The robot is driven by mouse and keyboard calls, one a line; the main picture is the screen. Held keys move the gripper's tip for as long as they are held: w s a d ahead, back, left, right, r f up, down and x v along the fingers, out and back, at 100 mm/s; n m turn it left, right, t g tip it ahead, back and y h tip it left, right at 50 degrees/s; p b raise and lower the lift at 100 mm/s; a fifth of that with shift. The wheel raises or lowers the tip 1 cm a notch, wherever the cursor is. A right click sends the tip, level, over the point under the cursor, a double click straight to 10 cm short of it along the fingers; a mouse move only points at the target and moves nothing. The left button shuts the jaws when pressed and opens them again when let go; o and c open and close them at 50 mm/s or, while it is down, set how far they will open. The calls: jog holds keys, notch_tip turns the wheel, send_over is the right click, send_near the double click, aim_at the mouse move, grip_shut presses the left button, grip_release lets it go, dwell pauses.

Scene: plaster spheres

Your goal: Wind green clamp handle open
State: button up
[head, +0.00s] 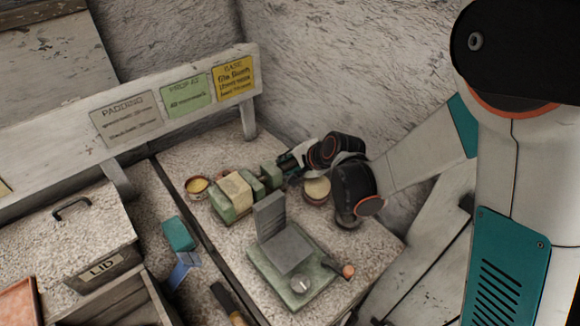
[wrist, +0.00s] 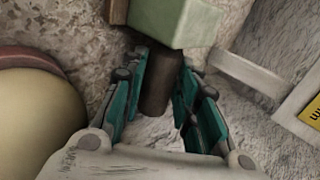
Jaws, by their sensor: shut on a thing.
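The green clamp (head: 232,213) lies on the speckled bench top, with a pale yellowish block (head: 236,189) between its green parts. Its green end block (wrist: 175,20) shows at the top of the wrist view. A dark brown cylindrical handle (wrist: 156,82) sticks out from that block towards my gripper. My gripper (wrist: 158,95) has its teal fingers on both sides of the handle and is shut on it. In the head view my gripper (head: 286,163) reaches the clamp's right end from the right, and the handle is hidden there.
A cream round thing (head: 317,189) sits close below my wrist; it also fills the left of the wrist view (wrist: 35,125). A green fixture with a grey upright plate (head: 271,218) stands in front. A small yellow-filled bowl (head: 197,186) is left of the clamp. The rough wall is behind.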

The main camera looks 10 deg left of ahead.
aim_at(290, 164)
dwell(0.4)
jog(key=o, duration=1.1)
jog(key=shift+c, duration=0.2)
notch_tip(290, 164, up, 10)
jog(key=shift+f, duration=0.1)
